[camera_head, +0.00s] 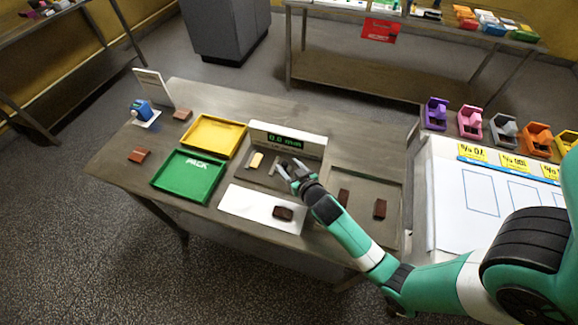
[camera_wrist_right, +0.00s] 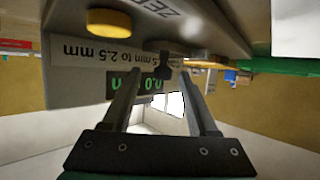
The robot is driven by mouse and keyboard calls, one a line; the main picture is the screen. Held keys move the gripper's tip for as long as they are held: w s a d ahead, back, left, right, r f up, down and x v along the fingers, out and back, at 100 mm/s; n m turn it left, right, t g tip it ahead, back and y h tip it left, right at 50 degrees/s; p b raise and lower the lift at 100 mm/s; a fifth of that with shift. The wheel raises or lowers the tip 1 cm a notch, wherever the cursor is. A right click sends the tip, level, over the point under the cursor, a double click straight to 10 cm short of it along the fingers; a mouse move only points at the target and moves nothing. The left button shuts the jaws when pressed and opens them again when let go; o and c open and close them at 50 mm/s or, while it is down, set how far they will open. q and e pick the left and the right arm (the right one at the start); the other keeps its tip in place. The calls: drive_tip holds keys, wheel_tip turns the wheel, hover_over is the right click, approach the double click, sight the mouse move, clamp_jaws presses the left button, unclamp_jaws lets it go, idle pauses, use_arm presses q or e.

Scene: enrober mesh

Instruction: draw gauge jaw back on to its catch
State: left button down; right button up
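The gauge (camera_head: 288,139) is a pale box with a lit green display, standing toward the back of the table. My right gripper (camera_head: 290,168) is just in front of the gauge. In the wrist view (camera_wrist_right: 160,88) its fingers are apart, with no clear contact on the dark piece. My left gripper is not in view.
A yellow tray (camera_head: 240,127) and a green tray (camera_head: 157,183) lie left of the gauge. A white board (camera_head: 245,203) with a brown piece (camera_head: 283,212) is in front. A shallow tray (camera_head: 362,181) with brown pieces is right, beside my arm. Coloured holders (camera_head: 470,121) stand farther right.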

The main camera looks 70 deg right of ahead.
drive_tip(key=shift+a, duration=0.1)
drive_tip(key=p+v, duration=0.1)
drive_tip(key=v, duration=1)
drive_tip(key=shift+r+p, duration=0.15)
drive_tip(key=shift+p, duration=0.2)
drive_tip(key=shift+s+a, duration=0.15)
